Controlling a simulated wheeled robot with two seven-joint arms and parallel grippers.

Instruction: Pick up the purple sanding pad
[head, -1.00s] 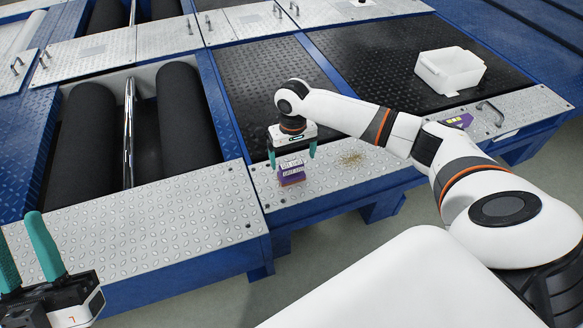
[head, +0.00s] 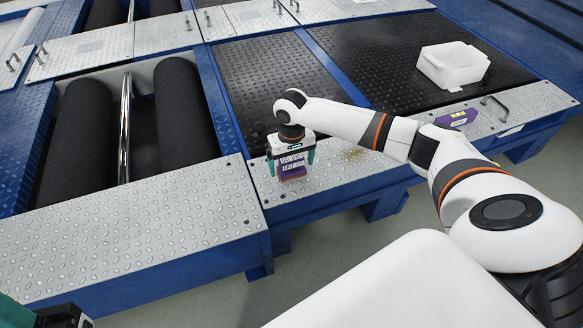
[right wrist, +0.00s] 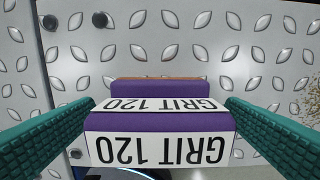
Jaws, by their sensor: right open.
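The purple sanding pad (head: 292,179) sits on the silver tread plate, with white "GRIT 120" labels. It fills the middle of the right wrist view (right wrist: 160,122). My right gripper (head: 290,164) is open and down around the pad, with one teal finger on each side. In the right wrist view the fingers (right wrist: 158,108) stand close to the pad's two ends, and a firm grip does not show. My left gripper (head: 40,313) is only partly in view at the bottom left corner, and its opening is cut off.
A white open bin (head: 453,78) stands on the black plate. Brown debris (head: 354,154) is scattered right of the pad. Dark rollers (head: 170,115) lie to the left.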

